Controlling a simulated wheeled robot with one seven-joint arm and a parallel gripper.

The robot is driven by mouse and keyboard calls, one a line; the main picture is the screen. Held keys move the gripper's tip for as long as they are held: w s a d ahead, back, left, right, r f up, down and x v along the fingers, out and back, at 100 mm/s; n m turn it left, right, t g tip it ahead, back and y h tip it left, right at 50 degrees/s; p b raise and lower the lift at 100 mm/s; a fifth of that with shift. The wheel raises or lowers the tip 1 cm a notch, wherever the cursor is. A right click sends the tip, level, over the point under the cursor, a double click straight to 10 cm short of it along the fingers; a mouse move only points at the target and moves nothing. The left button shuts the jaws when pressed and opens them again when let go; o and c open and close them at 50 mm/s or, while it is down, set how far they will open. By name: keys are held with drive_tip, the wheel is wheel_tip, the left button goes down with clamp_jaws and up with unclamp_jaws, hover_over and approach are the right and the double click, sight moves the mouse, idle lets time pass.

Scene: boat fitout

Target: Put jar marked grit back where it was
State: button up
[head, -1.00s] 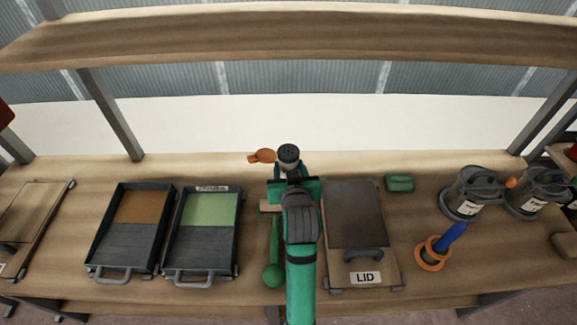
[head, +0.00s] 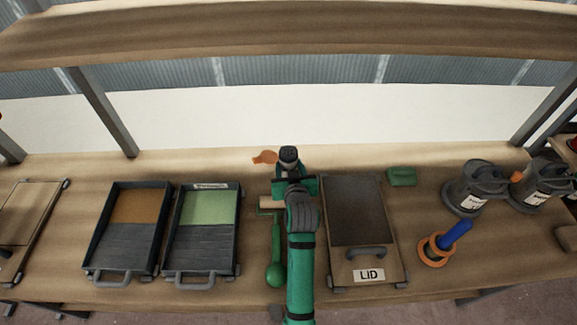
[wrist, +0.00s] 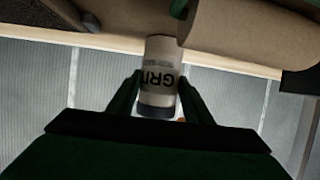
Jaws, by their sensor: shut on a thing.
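The jar marked grit (wrist: 160,70) is white with dark lettering and a dark cap; in the wrist view it shows between the two fingers, its label upside down. My gripper (wrist: 160,97) is shut on it. In the head view the jar's dark perforated cap (head: 289,153) shows just beyond my gripper (head: 291,170), over the back part of the bench. My gripper hides most of the jar's body there. I cannot tell whether its base touches the bench.
An orange item (head: 265,157) lies just left of the jar. A paint roller with a green handle (head: 276,272) lies left of my arm. A board marked LID (head: 357,210) lies right. Two trays (head: 204,262) are left; a green block (head: 402,177) and grey pots (head: 474,188) are right.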

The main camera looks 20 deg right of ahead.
drive_tip(key=shift+s+d+r, duration=0.1)
drive_tip(key=shift+d, duration=0.25)
drive_tip(key=o, duration=1)
drive_tip(key=shift+s+f, duration=0.1)
drive_tip(key=shift+f, duration=0.1)
drive_tip(key=shift+o, duration=0.2)
drive_tip(key=shift+a, duration=0.1)
drive_tip(key=shift+r, duration=0.1)
drive_tip(key=shift+s+r, duration=0.1)
drive_tip(key=shift+s, duration=0.05)
drive_tip(key=v, duration=1.1)
drive_tip(key=shift+s+a, duration=0.15)
drive_tip(key=shift+r, duration=0.1)
